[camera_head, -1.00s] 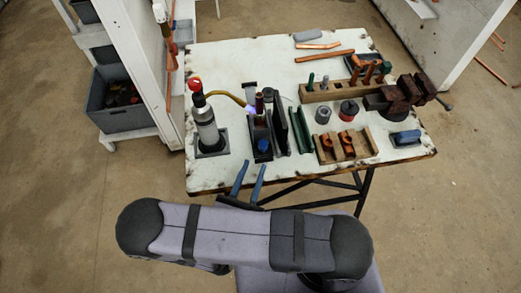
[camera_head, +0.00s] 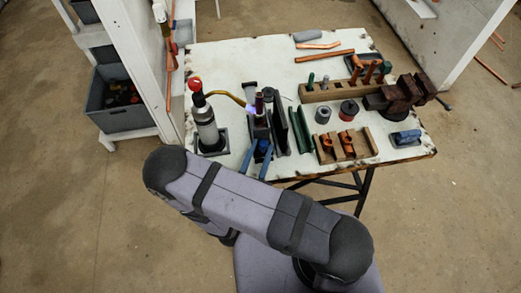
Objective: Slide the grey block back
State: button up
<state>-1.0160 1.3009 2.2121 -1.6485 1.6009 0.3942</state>
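A dark grey fixture (camera_head: 261,133) stands upright near the front left of the table, with a blue knob on its near side. It may be the grey block, but I cannot tell for sure. A flatter grey piece (camera_head: 307,36) lies at the back edge of the table.
A torch on a gas cylinder (camera_head: 206,128) stands left of the fixture, its flame pointing toward a copper pipe (camera_head: 259,103). Close on the right are a black panel (camera_head: 280,127) and a green channel (camera_head: 301,130). Wooden racks (camera_head: 327,156) and a rusty vice (camera_head: 405,93) stand further right.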

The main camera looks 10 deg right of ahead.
aim_at(253, 114)
grip_shut()
jog(key=shift+w, duration=0.15)
jog(key=w+b, duration=0.1)
jog(key=w, duration=0.5)
jog(key=w+b, duration=0.2)
jog(key=w, duration=0.5)
jog(key=shift+f, duration=0.2)
jog(key=shift+w+r, duration=0.1)
jog(key=shift+w, duration=0.35)
jog(key=shift+a+r, duration=0.1)
jog(key=shift+r, duration=0.05)
